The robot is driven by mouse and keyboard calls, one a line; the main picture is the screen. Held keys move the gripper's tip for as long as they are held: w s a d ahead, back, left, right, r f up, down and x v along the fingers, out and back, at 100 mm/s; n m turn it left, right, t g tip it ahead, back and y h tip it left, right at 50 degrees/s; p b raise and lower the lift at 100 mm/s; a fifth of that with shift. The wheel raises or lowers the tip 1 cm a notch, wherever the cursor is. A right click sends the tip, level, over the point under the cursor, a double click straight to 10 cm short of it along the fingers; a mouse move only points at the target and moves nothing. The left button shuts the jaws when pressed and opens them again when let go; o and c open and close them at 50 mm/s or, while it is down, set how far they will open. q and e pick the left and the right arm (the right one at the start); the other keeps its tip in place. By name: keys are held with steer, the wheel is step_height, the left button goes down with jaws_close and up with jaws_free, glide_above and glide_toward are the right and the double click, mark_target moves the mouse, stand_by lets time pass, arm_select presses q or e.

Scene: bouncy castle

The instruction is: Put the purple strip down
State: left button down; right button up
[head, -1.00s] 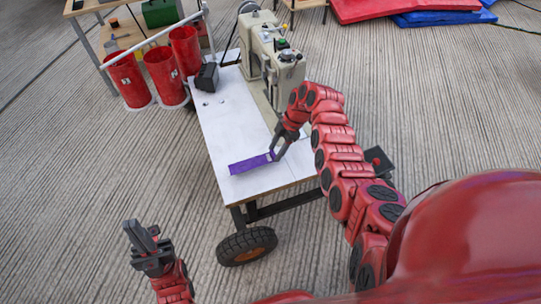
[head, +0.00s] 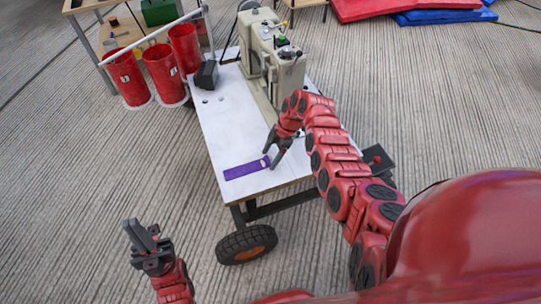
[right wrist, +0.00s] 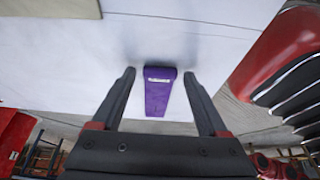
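The purple strip (head: 246,170) lies flat on the white table top (head: 222,128), near its front end. My right gripper (head: 270,158) is at the strip's right end. In the right wrist view the strip (right wrist: 158,92) shows between the two spread fingers of my right gripper (right wrist: 158,80), with clear gaps on both sides. The strip has a small white label at its far end in that view. My left gripper (head: 140,232) is over the floor at the lower left, away from the table, with its fingers apart and nothing seen between them.
A sewing machine (head: 270,55) stands at the back of the table, with a black box (head: 206,75) to its left. Several red bins (head: 163,73) stand left of the table. The table has a wheel (head: 246,244). The table's left side is mostly clear.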

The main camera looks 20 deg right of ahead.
steer(key=shift+r, duration=0.1)
steer(key=shift+d+r, duration=0.15)
steer(key=shift+r, duration=0.15)
steer(key=p+v, duration=0.1)
steer(key=v, duration=1)
steer(key=shift+r, duration=0.15)
